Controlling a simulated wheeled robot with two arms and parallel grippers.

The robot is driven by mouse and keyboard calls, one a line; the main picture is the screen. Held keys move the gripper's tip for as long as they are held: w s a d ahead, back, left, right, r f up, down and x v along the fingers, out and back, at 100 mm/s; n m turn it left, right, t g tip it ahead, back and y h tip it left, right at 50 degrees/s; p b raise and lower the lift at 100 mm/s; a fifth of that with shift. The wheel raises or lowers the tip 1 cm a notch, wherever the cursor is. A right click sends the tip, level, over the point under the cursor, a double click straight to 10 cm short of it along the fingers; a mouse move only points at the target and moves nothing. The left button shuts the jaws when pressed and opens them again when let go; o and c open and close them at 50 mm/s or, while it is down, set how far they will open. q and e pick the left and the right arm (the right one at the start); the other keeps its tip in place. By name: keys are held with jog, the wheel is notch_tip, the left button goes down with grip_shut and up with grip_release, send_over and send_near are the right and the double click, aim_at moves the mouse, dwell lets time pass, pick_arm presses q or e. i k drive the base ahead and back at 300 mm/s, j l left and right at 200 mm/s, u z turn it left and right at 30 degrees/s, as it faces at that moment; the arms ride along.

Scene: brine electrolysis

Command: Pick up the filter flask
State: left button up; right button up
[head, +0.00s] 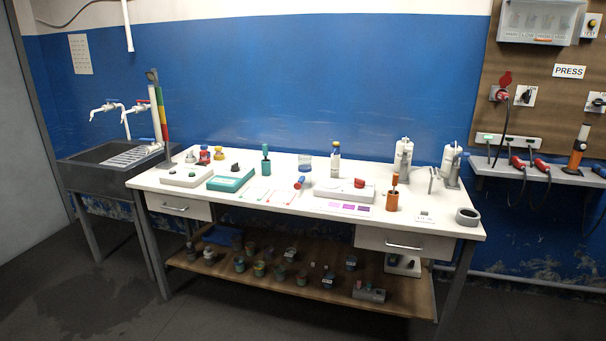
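A white lab table (240,220) stands against the blue wall, and small glassware and devices are on it. A clear vessel with a blue band (305,163) stands at the back middle. Right of it is a narrow upright bottle with a dark and yellow top (335,160). Two white bottle-like vessels, one (403,155) and another (449,160) farther right, stand on grey supports at the back right. I cannot tell which of these, if any, is the filter flask. Neither of my grippers shows in the head view.
Red and yellow small bottles (204,154), a teal box (230,180), a white device (345,191) and an orange holder (393,200) occupy the tabletop. A lower shelf (215,266) holds several small jars. A dark sink (107,155) is at left. The floor in front is clear.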

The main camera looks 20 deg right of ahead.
aim_at(304, 160)
jog(key=i+z, duration=0.65)
jog(key=z, duration=0.25)
jog(key=j, duration=0.1)
